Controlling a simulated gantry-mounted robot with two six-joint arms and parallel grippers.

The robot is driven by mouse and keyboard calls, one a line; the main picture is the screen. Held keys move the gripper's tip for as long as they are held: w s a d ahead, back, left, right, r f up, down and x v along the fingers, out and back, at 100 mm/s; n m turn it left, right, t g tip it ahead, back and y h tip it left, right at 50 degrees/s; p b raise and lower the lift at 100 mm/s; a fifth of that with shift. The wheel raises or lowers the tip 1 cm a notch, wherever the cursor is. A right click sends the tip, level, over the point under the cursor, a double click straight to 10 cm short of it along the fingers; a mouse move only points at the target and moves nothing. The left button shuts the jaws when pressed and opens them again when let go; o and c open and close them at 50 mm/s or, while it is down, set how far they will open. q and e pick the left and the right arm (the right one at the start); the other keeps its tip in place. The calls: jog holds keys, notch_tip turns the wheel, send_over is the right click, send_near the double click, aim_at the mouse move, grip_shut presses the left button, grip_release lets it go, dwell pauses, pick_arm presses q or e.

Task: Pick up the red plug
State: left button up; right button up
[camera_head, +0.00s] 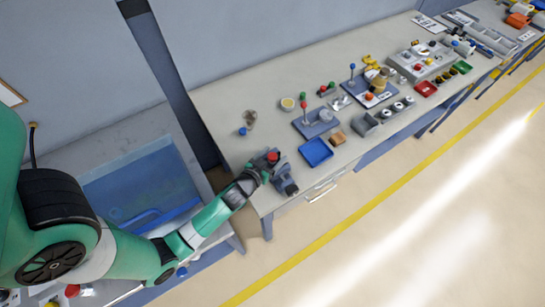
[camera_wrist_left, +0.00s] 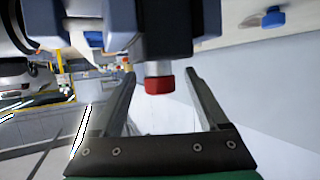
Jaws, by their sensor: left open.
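The red plug (camera_head: 272,156) shows at the near left end of the long workbench, above the blue-grey device (camera_head: 286,184). In the left wrist view the red plug (camera_wrist_left: 159,86) is a red cap on a pale collar, joined to a dark block (camera_wrist_left: 168,28). My left gripper (camera_head: 266,163) is at the red plug. In the wrist view its two fingers (camera_wrist_left: 160,74) are open, one on each side of the plug, with a visible gap to each. My right gripper is not in view.
A blue tray (camera_head: 316,152) lies right of the device. A blue cap (camera_head: 242,131) and a clear jar (camera_head: 250,118) stand behind it. Several small parts and fixtures fill the bench further right. Bare bench top (camera_head: 222,105) shows at the back left.

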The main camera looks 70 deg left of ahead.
pick_arm(q)
grip_shut()
dwell(0.3)
